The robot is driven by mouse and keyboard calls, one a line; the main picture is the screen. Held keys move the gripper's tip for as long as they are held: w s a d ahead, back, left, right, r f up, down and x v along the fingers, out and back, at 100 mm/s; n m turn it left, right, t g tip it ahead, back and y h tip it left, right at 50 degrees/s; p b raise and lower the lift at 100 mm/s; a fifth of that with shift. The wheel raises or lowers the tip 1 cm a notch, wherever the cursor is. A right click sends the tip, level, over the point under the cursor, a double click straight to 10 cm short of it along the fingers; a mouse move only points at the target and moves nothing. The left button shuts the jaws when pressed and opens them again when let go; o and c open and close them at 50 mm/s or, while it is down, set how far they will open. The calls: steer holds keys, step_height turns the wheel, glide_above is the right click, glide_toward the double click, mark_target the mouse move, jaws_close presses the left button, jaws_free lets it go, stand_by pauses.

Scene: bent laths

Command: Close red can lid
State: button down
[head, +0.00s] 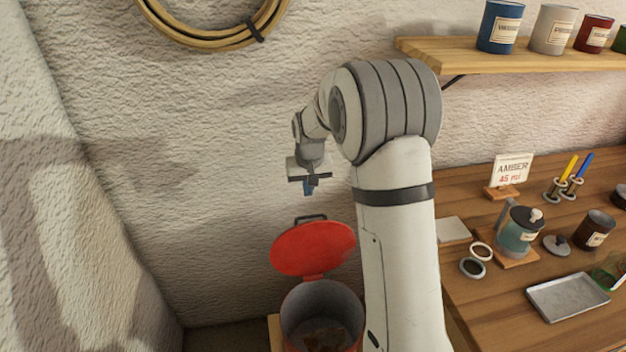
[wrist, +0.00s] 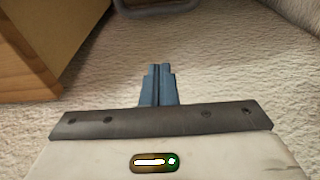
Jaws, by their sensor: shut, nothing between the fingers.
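The red can (head: 290,338) stands at the bottom middle of the head view, partly cut off by the frame edge. Its red lid (head: 312,248) is open, tilted up and back towards the wall, with a dark handle at its top. Some brownish contents show inside the can. My gripper (head: 307,193) is above the lid and apart from it, pointing down. In the wrist view my gripper's blue fingers (wrist: 160,72) are together with nothing between them. A grey curved bar at the top edge of the wrist view may be the lid's handle.
A wooden workbench (head: 510,285) at the right holds a teal pot (head: 519,234), a metal tray (head: 567,297), a dark cup (head: 597,230) and a sign. A shelf (head: 480,54) with several cans is above. A rough wall stands behind; a coiled hose (head: 200,37) hangs there.

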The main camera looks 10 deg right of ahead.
steer(key=shift+s+f+p, duration=0.4)
steer(key=shift+s+f, duration=0.35)
steer(key=shift+f, duration=0.35)
steer(key=shift+s+f+p, duration=0.4)
steer(key=shift+s+f, duration=0.35)
steer(key=shift+f, duration=0.3)
